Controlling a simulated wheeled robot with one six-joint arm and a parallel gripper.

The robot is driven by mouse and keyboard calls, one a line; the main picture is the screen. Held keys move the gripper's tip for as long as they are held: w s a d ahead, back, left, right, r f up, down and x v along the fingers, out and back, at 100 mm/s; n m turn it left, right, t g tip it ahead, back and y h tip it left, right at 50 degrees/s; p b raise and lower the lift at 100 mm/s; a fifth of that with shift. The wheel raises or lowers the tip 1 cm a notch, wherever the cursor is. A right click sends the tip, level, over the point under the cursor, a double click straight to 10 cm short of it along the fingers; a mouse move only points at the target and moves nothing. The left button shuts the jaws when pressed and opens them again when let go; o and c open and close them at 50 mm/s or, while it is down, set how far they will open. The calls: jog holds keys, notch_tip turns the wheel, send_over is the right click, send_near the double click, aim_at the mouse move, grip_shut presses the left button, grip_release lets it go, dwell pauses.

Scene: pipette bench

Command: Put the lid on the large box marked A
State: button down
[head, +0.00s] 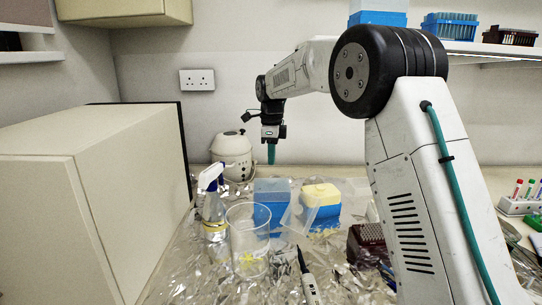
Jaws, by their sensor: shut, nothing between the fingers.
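My gripper (271,154) hangs pointing down above the back of the bench, its teal fingers shut and empty. It is higher than the boxes and touches nothing that I can see. A tall blue box (271,208) stands on the foil below it. To its right is a blue box with a yellow top (320,210). Clear, see-through panels show around these boxes; I cannot tell which of them is a loose lid. No letter A is readable on either box.
A clear beaker (247,240) and a spray bottle (213,205) stand in front and left. A dark red rack (367,243) is at right. A white rounded device (232,154) stands behind. A large cream cabinet (130,200) bounds the left.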

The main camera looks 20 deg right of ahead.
aim_at(272, 181)
jog(key=shift+f, duration=2.75)
jog(key=shift+f, duration=0.25)
jog(key=shift+r, duration=2.55)
